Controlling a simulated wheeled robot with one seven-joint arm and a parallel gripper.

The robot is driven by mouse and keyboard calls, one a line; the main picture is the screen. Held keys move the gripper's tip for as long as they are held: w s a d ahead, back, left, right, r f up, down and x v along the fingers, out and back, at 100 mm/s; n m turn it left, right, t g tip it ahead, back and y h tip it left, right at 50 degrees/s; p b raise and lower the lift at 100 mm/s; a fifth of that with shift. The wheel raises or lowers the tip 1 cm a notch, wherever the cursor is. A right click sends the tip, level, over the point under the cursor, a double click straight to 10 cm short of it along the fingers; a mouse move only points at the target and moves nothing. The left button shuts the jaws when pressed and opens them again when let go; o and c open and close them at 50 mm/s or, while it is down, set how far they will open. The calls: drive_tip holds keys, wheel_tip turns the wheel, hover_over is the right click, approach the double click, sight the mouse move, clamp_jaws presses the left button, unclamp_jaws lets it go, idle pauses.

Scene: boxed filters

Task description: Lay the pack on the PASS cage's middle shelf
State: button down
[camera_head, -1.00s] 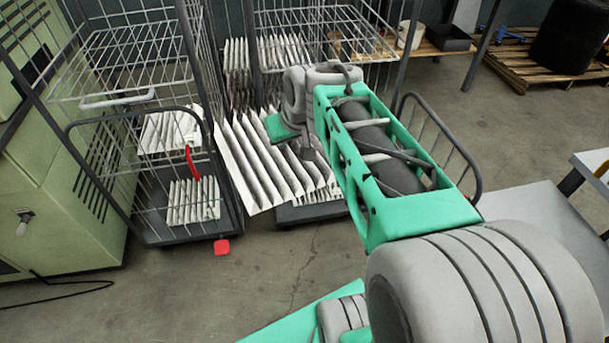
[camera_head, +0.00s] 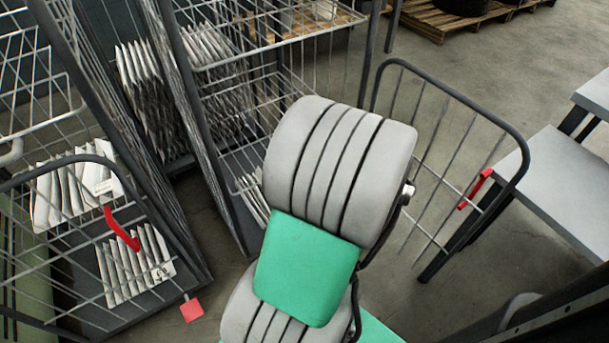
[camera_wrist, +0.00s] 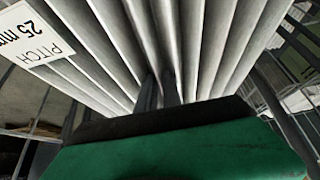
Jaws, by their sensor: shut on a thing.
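The pack (camera_wrist: 190,45) is white and pleated, with a white label (camera_wrist: 38,35) reading "PITCH 25 mm"; it fills the top of the wrist view. My gripper (camera_wrist: 165,92) is shut on it, its dark fingers between the pleats. In the head view I cannot make out the gripper or the held pack; my arm covers the middle. A wire cage (camera_head: 215,130) stands behind my arm, with a wire shelf (camera_head: 275,38) high up and some white packs low down. Another cage (camera_head: 75,215) stands at left, with packs on two levels. No PASS sign is readable.
An open wire door (camera_head: 450,150) with a red latch (camera_head: 476,188) stands right of my arm. The left cage has a red handle (camera_head: 122,230) and a red tag (camera_head: 192,310). Grey tables (camera_head: 565,180) are at right. Floor between door and pallet (camera_head: 440,20) is clear.

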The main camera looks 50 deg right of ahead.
drive_tip(key=w+d+b, duration=0.1)
drive_tip(key=w+d, duration=0.2)
drive_tip(key=w, duration=0.8)
drive_tip(key=w+d+b, duration=0.1)
drive_tip(key=w+d, duration=0.2)
drive_tip(key=w, duration=0.7)
drive_tip(key=w+d+b, duration=0.1)
drive_tip(key=w+d, duration=0.2)
drive_tip(key=w, duration=0.8)
drive_tip(key=shift+w+d+f, duration=0.1)
drive_tip(key=shift+w+d, duration=0.25)
wheel_tip(320, 180, down, 2)
drive_tip(key=shift+s+f+b, duration=0.1)
drive_tip(key=shift+f+b, duration=0.15)
drive_tip(key=shift+b, duration=0.7)
drive_tip(key=shift+f, duration=0.45)
drive_tip(key=shift+f+b, duration=0.25)
drive_tip(key=shift+b, duration=0.05)
drive_tip(key=c, duration=1.8)
unclamp_jaws()
drive_tip(key=shift+r+p, duration=1.45)
drive_tip(key=shift+r, duration=0.85)
